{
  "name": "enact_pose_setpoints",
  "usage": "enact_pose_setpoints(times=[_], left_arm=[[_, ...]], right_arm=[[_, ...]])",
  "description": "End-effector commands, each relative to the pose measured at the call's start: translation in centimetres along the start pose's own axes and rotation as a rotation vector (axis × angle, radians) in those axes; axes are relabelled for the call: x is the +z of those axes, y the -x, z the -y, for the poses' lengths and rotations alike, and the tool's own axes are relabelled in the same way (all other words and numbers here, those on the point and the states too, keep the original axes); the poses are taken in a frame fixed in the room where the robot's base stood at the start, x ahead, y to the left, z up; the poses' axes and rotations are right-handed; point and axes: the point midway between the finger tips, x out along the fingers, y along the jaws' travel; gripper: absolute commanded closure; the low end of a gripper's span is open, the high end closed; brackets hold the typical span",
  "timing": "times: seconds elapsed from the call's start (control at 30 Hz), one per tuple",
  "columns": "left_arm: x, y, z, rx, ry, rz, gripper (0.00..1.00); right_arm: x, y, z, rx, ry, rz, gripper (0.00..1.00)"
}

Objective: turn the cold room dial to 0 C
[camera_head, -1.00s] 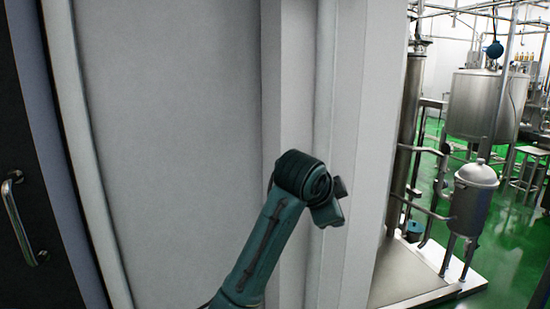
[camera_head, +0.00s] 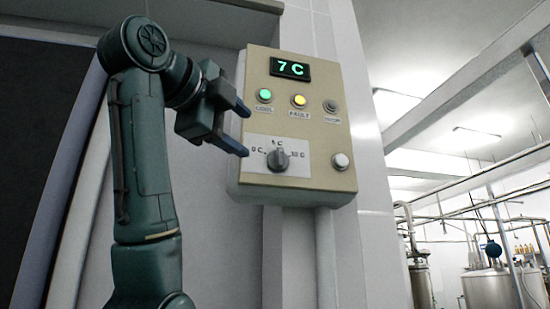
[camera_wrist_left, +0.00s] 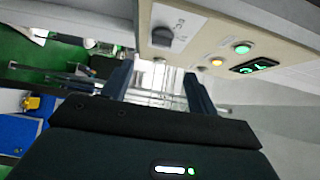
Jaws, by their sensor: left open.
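The cold room dial (camera_head: 278,160) is a dark knob on a white scale plate, low on a beige control box (camera_head: 318,175). The scale has 0 C at the left, a mark at the top and a mark that looks like 10 C at the right. The knob's grip stands roughly upright; its exact setting is hard to read. The display (camera_head: 290,68) reads 7 C. My left gripper (camera_head: 243,130) is open and empty, just left of the box, with its fingers pointing right. In the left wrist view the dial (camera_wrist_left: 163,38) lies beyond the fingers, apart from them.
A green lamp (camera_head: 265,95), a yellow lamp (camera_head: 299,101) and a grey button (camera_head: 330,106) sit above the dial. A white button (camera_head: 341,161) is to its right. The box hangs on a pale wall. Pipes and a steel tank (camera_head: 492,290) stand far right.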

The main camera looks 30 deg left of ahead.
Motion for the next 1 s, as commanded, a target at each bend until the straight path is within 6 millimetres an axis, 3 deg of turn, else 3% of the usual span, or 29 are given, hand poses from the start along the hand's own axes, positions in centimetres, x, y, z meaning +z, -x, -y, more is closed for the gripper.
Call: enact_pose_setpoints(times=[0.17, 0.7, 1.0], left_arm=[[0.1, -0.7, 0.4, -0.002, -0.007, -0.001, 0.41], [0.1, -10.9, 0.6, -0.003, -0.004, -0.001, 0.41], [0.1, -12.7, 0.4, -0.006, -0.004, 0.0, 0.41]], right_arm=[[-0.1, 0.4, 0.1, -0.001, -0.002, 0.007, 0.22], [0.2, 1.7, -0.3, 0.022, -0.015, 0.071, 0.22], [-0.2, 1.4, -0.7, 0.023, 0.0, 0.07, 0.22]])
